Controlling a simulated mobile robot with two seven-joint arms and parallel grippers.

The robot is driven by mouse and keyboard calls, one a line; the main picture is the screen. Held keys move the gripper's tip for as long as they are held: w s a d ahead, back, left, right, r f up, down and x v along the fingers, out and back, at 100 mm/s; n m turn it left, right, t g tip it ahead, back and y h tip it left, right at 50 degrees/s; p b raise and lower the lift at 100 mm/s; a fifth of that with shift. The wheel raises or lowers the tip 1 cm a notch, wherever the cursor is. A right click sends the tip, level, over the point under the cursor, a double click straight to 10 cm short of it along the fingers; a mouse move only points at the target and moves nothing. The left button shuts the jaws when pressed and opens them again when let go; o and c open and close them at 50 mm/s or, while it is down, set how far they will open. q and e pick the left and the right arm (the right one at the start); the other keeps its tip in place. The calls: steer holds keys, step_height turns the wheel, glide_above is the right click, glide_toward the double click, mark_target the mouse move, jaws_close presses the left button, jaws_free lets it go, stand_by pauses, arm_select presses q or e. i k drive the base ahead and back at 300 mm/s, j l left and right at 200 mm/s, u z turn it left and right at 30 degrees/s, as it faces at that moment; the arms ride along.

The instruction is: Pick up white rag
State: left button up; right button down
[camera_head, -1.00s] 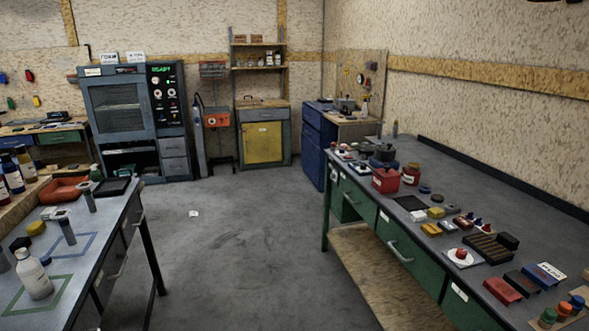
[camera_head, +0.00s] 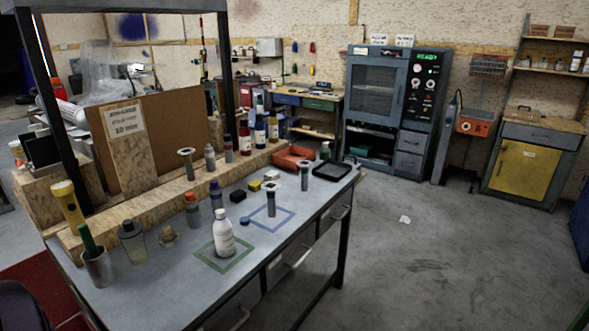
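A small white piece (camera_head: 405,219) lies on the grey floor, right of the long workbench. It looks like a crumpled rag or scrap, but it is too small to tell for sure. Nothing covers it, and open floor surrounds it. Neither of my grippers shows in the head view.
The grey workbench (camera_head: 160,291) on the left holds a white bottle (camera_head: 223,234), a red tray (camera_head: 292,158), a black tray (camera_head: 332,172) and several small items. A blue-grey oven cabinet (camera_head: 377,101) and a yellow-doored cabinet (camera_head: 520,168) stand at the back. The floor (camera_head: 450,250) between is clear.

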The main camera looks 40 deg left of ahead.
mark_target(271, 175)
steer(key=i+u, duration=0.25)
steer(key=i, duration=0.35)
steer(key=i+l+u, duration=0.25)
steer(key=i, duration=0.35)
steer(key=i+l+u, duration=0.15)
steer(key=i+u, duration=0.25)
steer(key=i+l+u, duration=0.4)
steer(key=i+j, duration=0.1)
